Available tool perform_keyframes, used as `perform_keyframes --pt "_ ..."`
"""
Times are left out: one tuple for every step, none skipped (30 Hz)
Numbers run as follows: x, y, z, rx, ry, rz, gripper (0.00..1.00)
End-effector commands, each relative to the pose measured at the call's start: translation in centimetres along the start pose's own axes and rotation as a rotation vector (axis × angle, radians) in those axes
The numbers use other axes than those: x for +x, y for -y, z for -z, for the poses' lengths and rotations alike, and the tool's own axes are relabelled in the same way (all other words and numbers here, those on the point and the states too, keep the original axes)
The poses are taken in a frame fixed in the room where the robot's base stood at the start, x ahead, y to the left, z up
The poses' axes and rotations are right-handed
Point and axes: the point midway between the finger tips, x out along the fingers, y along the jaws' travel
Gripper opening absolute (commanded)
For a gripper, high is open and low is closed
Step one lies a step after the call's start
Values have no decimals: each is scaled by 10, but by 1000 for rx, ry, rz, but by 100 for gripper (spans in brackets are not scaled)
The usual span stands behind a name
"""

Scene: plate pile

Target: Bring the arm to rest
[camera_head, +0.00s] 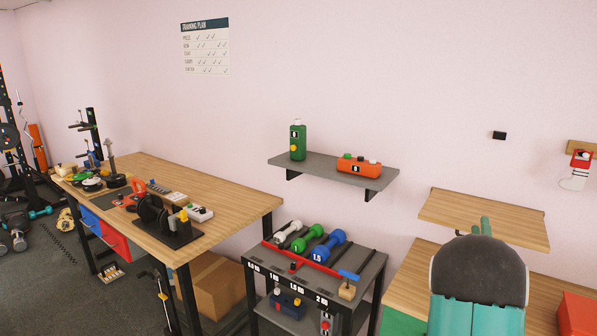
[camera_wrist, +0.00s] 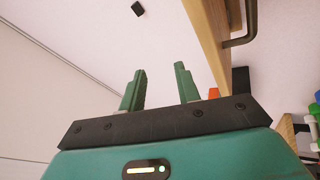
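My gripper (camera_wrist: 160,84) shows in the wrist view with its two green fingers apart and only pale wall between them. It is open and empty. In the head view my arm's rounded grey and green end stands at the lower right, with a green finger tip (camera_head: 486,226) showing above it. It appears in front of the small wooden wall shelf (camera_head: 455,212); I cannot tell how far apart they are. The wooden shelf's edge (camera_wrist: 207,35) also runs close to the right of the fingers in the wrist view.
A grey shelf (camera_head: 318,168) holds a green bottle (camera_head: 298,142) and an orange case (camera_head: 359,165). Below stands a dark rack (camera_head: 258,259) with several dumbbells. A long wooden workbench (camera_head: 222,188) at left carries gym gear. A wooden surface (camera_head: 412,275) lies below my arm.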

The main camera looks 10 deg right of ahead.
Motion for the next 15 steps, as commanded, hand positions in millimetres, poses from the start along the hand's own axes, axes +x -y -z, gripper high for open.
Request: perform_keyframes --pt "3 -8 18 70 21 39 33" --pt "4 -10 28 114 38 72 33" --pt "3 -12 40 171 60 113 33" --pt "2 -14 50 214 75 146 33" --pt "0 -15 60 257 91 180 33" --pt "-4 -16 74 312 111 225 33" --pt "-7 -18 85 352 126 260 33" --pt "-12 -19 96 392 139 294 33" --pt "-18 -21 110 443 158 343 33" --pt "-24 -23 121 481 172 378 33" --pt "-31 -24 132 518 186 416 33" --pt "-41 -26 147 564 206 466 33" --pt "-49 -27 158 598 221 504 33" --pt "-58 -29 169 630 235 543 33" --pt "-71 -32 183 671 255 594 33"
